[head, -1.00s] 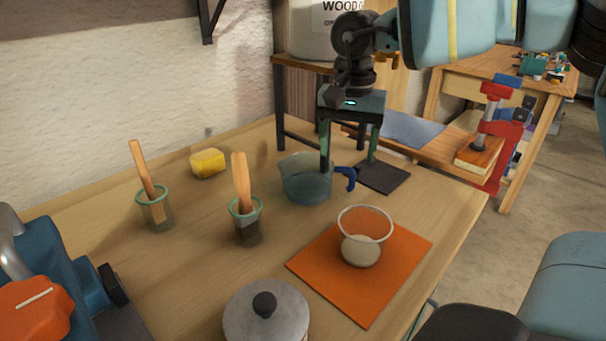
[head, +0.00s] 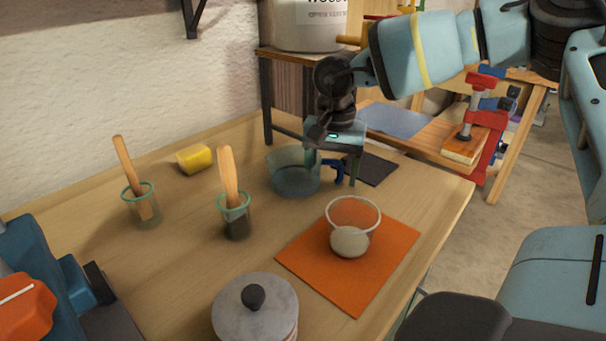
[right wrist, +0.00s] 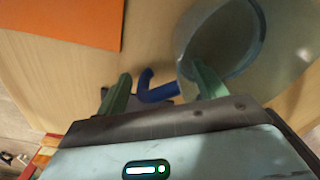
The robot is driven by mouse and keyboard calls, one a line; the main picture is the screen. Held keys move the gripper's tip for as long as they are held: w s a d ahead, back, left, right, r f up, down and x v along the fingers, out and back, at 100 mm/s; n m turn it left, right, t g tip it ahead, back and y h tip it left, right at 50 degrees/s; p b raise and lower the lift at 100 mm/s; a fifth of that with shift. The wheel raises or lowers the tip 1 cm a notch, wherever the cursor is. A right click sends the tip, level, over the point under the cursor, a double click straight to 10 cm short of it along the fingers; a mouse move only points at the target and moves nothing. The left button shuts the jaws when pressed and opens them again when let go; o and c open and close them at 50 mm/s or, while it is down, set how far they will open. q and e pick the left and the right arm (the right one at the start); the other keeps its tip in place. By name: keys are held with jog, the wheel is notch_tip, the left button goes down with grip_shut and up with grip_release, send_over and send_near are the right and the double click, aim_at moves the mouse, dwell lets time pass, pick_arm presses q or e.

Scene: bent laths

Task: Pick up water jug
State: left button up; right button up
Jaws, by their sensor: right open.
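The water jug (head: 291,178) is a clear bluish vessel with a blue handle (head: 338,172), upright near the back right of the bench. In the right wrist view the jug (right wrist: 290,75) is at the upper right and its handle (right wrist: 160,93) points left. My right gripper (head: 333,166) is open over the jug's handle side. In the right wrist view its fingers (right wrist: 162,90) lie either side of the handle, one overlapping the jug's mouth. I cannot tell whether they touch the jug. My left gripper is not in view.
A glass bowl with a pale lump (head: 349,241) sits on an orange mat (head: 376,273). Two jars with wooden sticks (head: 146,215) (head: 236,222), a yellow block (head: 195,159), and a lidded pot (head: 255,315) stand on the bench. A dark mat (head: 375,168) lies right of the jug.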

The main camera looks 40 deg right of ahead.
jog(key=shift+f, duration=0.1)
jog(key=shift+c, duration=0.3)
jog(key=c, duration=1.2)
jog(key=shift+r, duration=0.3)
jog(key=shift+c, duration=1.3)
jog(key=shift+r+p, duration=0.35)
jog(key=shift+r, duration=4.35)
